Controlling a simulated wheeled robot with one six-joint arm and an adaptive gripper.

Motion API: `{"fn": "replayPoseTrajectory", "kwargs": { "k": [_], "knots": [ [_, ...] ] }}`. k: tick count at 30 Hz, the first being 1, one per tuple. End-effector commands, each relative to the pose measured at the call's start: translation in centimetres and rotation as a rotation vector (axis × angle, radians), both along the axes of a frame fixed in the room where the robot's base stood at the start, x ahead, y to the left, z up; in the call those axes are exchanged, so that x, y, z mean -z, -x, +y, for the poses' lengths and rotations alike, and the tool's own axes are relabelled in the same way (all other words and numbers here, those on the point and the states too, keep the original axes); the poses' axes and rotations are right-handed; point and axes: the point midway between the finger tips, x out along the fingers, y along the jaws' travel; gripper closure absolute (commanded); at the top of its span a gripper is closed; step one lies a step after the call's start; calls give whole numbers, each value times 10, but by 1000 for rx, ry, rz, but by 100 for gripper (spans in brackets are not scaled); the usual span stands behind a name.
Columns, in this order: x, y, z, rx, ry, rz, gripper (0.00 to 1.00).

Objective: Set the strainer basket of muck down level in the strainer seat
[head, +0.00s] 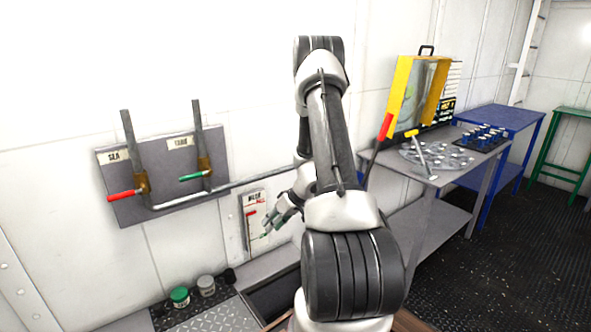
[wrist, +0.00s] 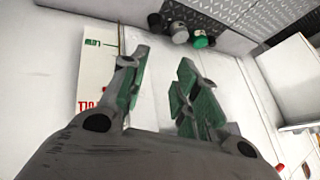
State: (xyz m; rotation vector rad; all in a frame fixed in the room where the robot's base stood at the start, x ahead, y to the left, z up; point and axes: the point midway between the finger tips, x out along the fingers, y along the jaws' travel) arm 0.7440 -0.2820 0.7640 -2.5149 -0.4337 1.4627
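My gripper (head: 272,221) is beside the white wall, above the floor-level plates, with its fingers pointing down and left. In the wrist view its green-padded fingers (wrist: 163,60) stand apart with only white wall between them, so it is open and empty. I cannot make out a strainer basket of muck or a strainer seat for certain in either view. A dark recess (head: 272,297) lies below the gripper, partly hidden by my arm; I cannot tell what is in it.
A green-topped pot (head: 180,296) and a grey pot (head: 206,285) stand left of the recess, near a checkered plate (head: 212,316). A wall panel (head: 165,172) carries pipes with red and green valve handles. A grey table (head: 440,170) with a yellow-framed box (head: 402,85) stands at right.

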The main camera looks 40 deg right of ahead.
Motion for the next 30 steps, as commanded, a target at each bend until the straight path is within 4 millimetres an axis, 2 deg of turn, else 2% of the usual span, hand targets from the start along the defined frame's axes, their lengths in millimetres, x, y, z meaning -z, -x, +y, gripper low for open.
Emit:
{"fn": "replayPoseTrajectory", "kwargs": {
  "k": [1,4,6,9,11,15,21,24,27,30],
  "knots": [
    [-40,-2,16,-30,0,-6,69],
    [-106,8,49,-74,-12,18,69],
    [-148,22,71,-97,-11,41,69],
    [-201,49,100,-122,3,79,69],
    [-228,69,115,-130,21,102,69],
    [-282,124,141,-125,81,152,69],
    [-332,206,153,-52,202,184,69],
    [-345,240,149,8,257,177,69],
    [-351,264,142,64,297,163,69],
    [-355,277,137,106,319,149,69]
  ]
}}
